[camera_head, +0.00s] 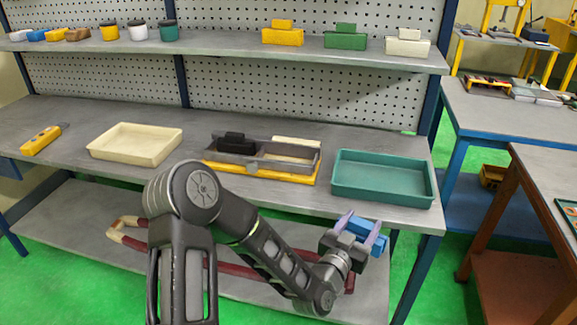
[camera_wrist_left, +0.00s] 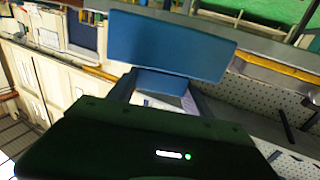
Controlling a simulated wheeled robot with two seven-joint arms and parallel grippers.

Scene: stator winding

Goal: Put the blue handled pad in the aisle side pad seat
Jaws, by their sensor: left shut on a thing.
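The blue handled pad (camera_head: 372,240) is in my left gripper (camera_head: 360,231), low in front of the bench's right end and below the teal tray. In the left wrist view the pad's wide blue block (camera_wrist_left: 170,45) lies beyond the fingertips, and its narrower handle sits between the fingers. A grey two-part holder (camera_head: 254,161) on a yellow base stands on the bench. Its left part holds a black handled pad (camera_head: 236,143); its right part looks empty, with a pale floor. I cannot tell which seat is the aisle side one. My right gripper is not in view.
A cream tray (camera_head: 135,155) stands left of the holder and an empty teal tray (camera_head: 383,180) right of it. A yellow tool (camera_head: 41,140) lies far left. The upper shelf (camera_head: 225,44) carries handled blocks and jars. Red bars lie on the lower shelf.

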